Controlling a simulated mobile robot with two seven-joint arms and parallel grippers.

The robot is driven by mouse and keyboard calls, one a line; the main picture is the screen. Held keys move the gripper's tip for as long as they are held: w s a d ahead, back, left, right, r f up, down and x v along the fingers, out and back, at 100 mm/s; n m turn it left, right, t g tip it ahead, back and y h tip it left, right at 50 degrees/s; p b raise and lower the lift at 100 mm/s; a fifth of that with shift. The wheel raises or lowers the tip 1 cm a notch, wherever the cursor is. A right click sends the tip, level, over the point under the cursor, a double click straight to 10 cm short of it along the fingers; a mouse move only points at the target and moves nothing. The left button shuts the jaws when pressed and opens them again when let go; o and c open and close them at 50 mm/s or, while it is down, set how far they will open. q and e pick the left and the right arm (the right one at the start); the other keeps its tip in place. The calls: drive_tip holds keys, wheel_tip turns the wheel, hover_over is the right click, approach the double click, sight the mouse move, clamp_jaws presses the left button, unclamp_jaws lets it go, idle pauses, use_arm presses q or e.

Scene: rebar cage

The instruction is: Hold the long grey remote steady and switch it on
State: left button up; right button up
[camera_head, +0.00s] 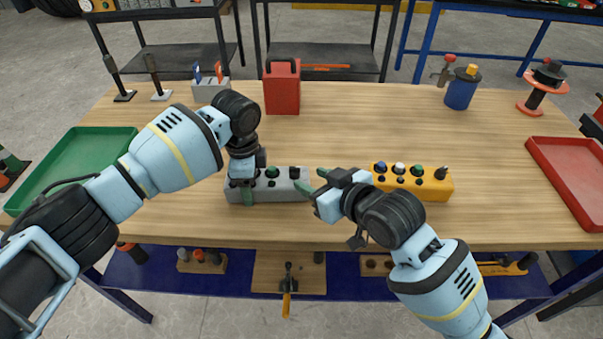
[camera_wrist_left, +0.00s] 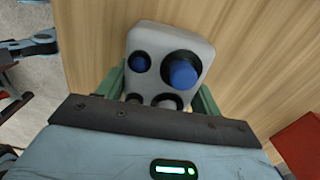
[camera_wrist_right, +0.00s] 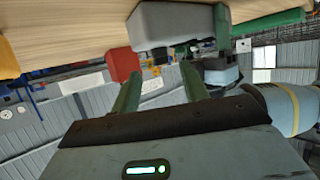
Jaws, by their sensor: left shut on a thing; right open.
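The long grey remote (camera_head: 288,194) lies on the table's front part, with a green button and dark knobs on top. My left gripper (camera_head: 246,190) is shut across its left part. In the left wrist view the grey remote (camera_wrist_left: 144,42) sits between the green fingers, and its end shows a large and a small blue button. My right gripper (camera_head: 312,180) is open at the remote's right end, with its green fingers pointing left; contact is unclear. In the right wrist view the grey remote (camera_wrist_right: 165,24) is beyond the empty fingers.
A yellow button box (camera_head: 433,188) is right of my right gripper. A red canister (camera_head: 282,90) and a grey switch box (camera_head: 205,92) stand behind. A green tray (camera_head: 118,140) is at left, a red tray (camera_head: 562,150) at right. The table's middle right is clear.

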sight(295, 173)
drive_tip(key=shift+x, duration=2.5)
clamp_jaws()
drive_tip(key=shift+a, duration=0.1)
drive_tip(key=shift+s+a+m+t+h, duration=0.1)
drive_tip(key=shift+m+t+h, duration=0.2)
drive_tip(key=shift+m, duration=0.1)
drive_tip(key=shift+a+m+t+h, duration=0.15)
drive_tip(key=shift+m+t+h, duration=0.45)
drive_tip(key=shift+m+h, duration=0.5)
